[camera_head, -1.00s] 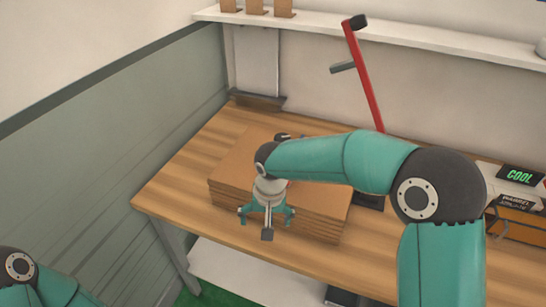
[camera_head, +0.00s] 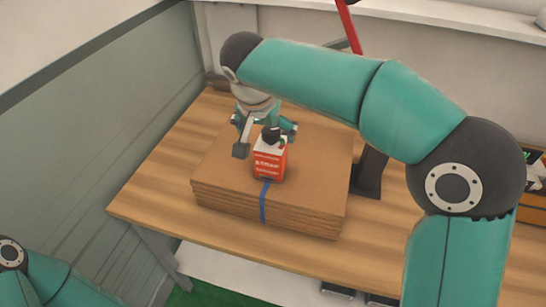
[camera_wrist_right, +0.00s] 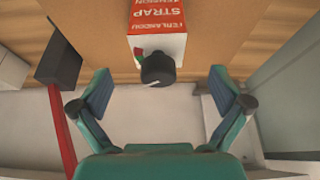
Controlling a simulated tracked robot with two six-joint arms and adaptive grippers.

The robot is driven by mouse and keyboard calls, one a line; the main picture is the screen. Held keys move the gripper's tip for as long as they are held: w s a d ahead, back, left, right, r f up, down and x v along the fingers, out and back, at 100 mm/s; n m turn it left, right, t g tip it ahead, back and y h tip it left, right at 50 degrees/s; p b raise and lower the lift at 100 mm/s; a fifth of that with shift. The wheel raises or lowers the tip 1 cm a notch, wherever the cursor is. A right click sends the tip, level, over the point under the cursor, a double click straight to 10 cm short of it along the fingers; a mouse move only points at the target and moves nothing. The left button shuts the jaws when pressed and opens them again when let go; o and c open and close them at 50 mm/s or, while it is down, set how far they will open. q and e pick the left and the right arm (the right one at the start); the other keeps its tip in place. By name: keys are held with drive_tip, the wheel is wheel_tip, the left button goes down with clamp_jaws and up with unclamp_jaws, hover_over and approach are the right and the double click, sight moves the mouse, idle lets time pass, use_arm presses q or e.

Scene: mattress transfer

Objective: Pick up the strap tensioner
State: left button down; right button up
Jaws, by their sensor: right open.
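The strap tensioner (camera_head: 268,160) is a red and white box with a black knob on top. It stands on a stack of flat brown cardboard (camera_head: 215,172), with a blue strap running down the stack's front below it. In the right wrist view the strap tensioner (camera_wrist_right: 158,32) shows at the top, its "STRAP TENSION" label upside down. My right gripper (camera_head: 266,124) is just behind the tensioner in the head view. In the wrist view my right gripper (camera_wrist_right: 162,104) is open and empty, its fingers wide apart and apart from the box. My left gripper is out of view.
The wooden table (camera_head: 150,195) has bare surface left of the stack. A red lever (camera_head: 349,26) with a dark base rises behind and right of the stack. A green-grey wall panel (camera_head: 70,160) stands at left, and a white shelf (camera_head: 440,25) runs along the back.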

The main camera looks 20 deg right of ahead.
sight(267, 137)
drive_tip(key=x, duration=0.3)
drive_tip(key=shift+f, duration=0.1)
drive_tip(key=p+x, duration=0.1)
drive_tip(key=x, duration=0.4)
drive_tip(key=shift+s+d, duration=0.1)
drive_tip(key=shift+d, duration=0.05)
drive_tip(key=shift+c, duration=0.2)
drive_tip(key=c, duration=1.8)
